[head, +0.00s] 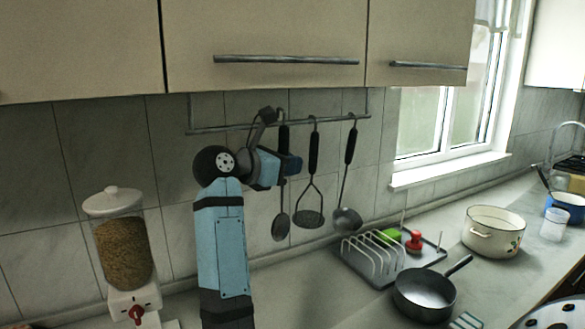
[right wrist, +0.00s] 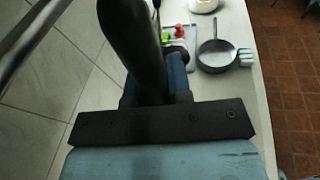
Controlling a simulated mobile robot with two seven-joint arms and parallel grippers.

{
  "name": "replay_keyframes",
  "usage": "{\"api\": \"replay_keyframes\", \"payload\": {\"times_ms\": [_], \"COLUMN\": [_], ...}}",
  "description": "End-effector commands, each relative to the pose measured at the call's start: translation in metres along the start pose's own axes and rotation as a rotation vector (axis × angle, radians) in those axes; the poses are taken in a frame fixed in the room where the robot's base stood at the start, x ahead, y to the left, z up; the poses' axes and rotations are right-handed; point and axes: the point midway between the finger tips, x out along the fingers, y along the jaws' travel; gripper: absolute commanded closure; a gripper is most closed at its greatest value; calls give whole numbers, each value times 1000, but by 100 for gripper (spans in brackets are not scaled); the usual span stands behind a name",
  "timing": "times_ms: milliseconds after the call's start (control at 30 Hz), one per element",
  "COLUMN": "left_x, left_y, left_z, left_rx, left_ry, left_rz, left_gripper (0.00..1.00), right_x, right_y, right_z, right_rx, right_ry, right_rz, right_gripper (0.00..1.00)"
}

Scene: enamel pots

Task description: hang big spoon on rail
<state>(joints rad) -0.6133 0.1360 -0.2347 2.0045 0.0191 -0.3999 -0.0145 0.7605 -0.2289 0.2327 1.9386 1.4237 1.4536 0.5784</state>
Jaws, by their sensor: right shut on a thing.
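The rail (head: 225,128) is a thin metal bar under the wall cupboards; it also crosses the upper left of the right wrist view (right wrist: 30,38). The big spoon (head: 280,226) has a dark handle and an oval bowl and hangs upright in front of the tiles. My right gripper (head: 291,165) is shut on its handle, just below the rail. The dark handle fills the middle of the right wrist view (right wrist: 134,42). The top of the spoon is at rail height; whether its hook rests on the rail I cannot tell. My left gripper is not in view.
A masher (head: 309,212) and a ladle (head: 347,217) hang on the rail to the right, close to the spoon. Below are a dish rack (head: 372,262), a dark saucepan (head: 424,294) and a white pot (head: 494,229). A grain dispenser (head: 123,255) stands at left.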

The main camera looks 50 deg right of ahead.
Motion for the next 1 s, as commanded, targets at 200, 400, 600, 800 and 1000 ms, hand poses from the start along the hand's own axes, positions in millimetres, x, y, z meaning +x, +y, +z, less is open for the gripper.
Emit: {"api": "replay_keyframes", "payload": {"times_ms": [200, 400, 600, 800, 1000], "left_x": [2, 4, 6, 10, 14], "left_y": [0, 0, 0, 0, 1], "left_z": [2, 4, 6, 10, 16], "left_rx": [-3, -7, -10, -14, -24], "left_ry": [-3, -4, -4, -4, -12], "left_rz": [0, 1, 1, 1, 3], "left_gripper": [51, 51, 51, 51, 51], "right_x": [3, 6, 8, 11, 12], "right_y": [13, 25, 37, 46, 45], "right_z": [-1, -2, -2, -7, -18], "right_rx": [0, -1, -1, -1, -2], "right_ry": [0, -1, 0, 0, 0], "right_rz": [0, 0, -1, 0, 1], "right_gripper": [100, 100, 100, 100, 100]}}
